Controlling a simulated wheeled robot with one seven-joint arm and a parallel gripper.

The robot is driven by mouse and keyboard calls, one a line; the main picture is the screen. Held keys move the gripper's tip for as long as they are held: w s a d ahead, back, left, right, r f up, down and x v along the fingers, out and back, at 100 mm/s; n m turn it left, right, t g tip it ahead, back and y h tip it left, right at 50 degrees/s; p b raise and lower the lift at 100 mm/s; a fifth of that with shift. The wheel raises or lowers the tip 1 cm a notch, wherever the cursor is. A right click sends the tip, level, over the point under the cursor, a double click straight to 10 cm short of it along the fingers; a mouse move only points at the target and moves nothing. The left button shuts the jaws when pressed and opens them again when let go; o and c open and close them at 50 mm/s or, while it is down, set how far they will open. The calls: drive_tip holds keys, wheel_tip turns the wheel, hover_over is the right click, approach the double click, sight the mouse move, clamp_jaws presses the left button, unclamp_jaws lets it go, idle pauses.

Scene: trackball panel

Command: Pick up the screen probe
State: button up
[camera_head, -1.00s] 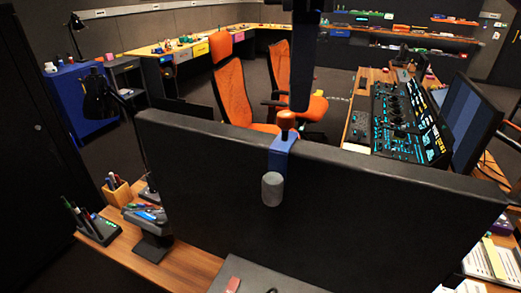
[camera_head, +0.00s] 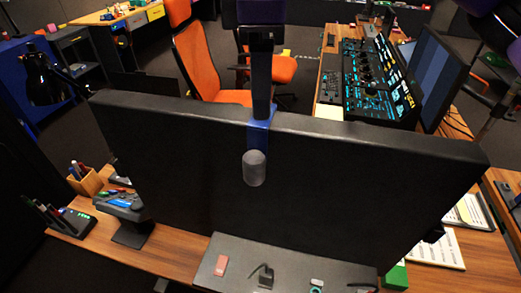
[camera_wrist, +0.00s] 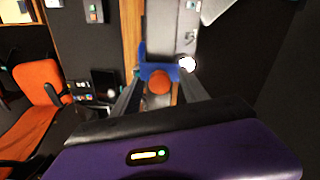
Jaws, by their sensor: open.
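The screen probe (camera_head: 254,168) hangs on the top edge of the big black monitor (camera_head: 350,185). It has a blue bracket, a grey rounded cylinder in front and an orange-brown ball on top. In the wrist view the probe's ball (camera_wrist: 159,84) and blue bracket lie between the fingers. My gripper (camera_head: 262,110) comes down from above onto the bracket's top, and its finger hides the ball in the head view. In the wrist view my gripper (camera_wrist: 160,74) is open, one finger on each side of the ball. I cannot tell whether they touch it.
A wooden desk (camera_head: 165,248) carries a pen box (camera_head: 88,182) and pen stand (camera_head: 65,220) on the left. A grey panel (camera_head: 240,258) stands below the monitor. A control console (camera_head: 365,85) and second screen (camera_head: 430,80) are behind right. Orange chairs (camera_head: 205,65) stand behind.

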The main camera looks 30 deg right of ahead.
clamp_jaws()
idle(1.4)
